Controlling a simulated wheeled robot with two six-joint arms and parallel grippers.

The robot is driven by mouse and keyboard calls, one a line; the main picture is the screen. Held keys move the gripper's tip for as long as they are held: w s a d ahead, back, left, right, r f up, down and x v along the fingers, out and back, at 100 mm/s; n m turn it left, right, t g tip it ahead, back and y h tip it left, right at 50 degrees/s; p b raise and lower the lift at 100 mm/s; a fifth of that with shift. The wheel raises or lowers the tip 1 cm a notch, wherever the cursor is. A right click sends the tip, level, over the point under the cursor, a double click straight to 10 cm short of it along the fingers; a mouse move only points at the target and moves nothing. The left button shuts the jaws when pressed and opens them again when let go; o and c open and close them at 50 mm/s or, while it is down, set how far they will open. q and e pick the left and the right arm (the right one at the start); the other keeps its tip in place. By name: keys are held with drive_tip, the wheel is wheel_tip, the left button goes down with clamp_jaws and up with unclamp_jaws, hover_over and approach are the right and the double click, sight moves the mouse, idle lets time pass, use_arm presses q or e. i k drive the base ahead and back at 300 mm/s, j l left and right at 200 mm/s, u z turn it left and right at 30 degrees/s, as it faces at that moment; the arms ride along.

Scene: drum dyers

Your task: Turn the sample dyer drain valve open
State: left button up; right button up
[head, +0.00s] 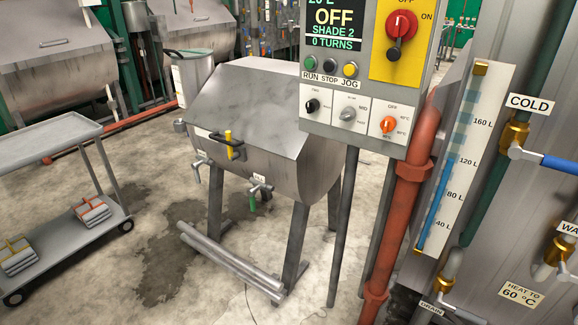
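The sample dyer (300,165) appears to be the small grey metal drum on legs in the middle of the head view. A small metal valve (260,188) with a green part pointing down sits low on its front, under a small label too small to read. A second metal tap (200,168) is at its left end. I cannot tell whether either is open or closed. A yellow-gripped latch (228,140) is on the dyer's front. Neither of my grippers is in view.
A control panel (330,90) reading OFF stands on a post at the dyer's right. A red pipe (405,200), a level gauge (455,150) and a DRAIN label (432,308) are further right. A grey cart (50,148) stands left. Metal bars (230,262) lie by the dyer's legs.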

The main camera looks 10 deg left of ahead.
sight(194, 165)
drive_tip(key=j+u, duration=0.3)
drive_tip(key=j, duration=0.2)
drive_tip(key=j+u, duration=0.25)
drive_tip(key=j, duration=0.25)
drive_tip(key=i+j+z, duration=0.1)
drive_tip(key=z, duration=0.35)
drive_tip(key=i+j+z, duration=0.15)
drive_tip(key=z, duration=0.3)
drive_tip(key=i, duration=0.1)
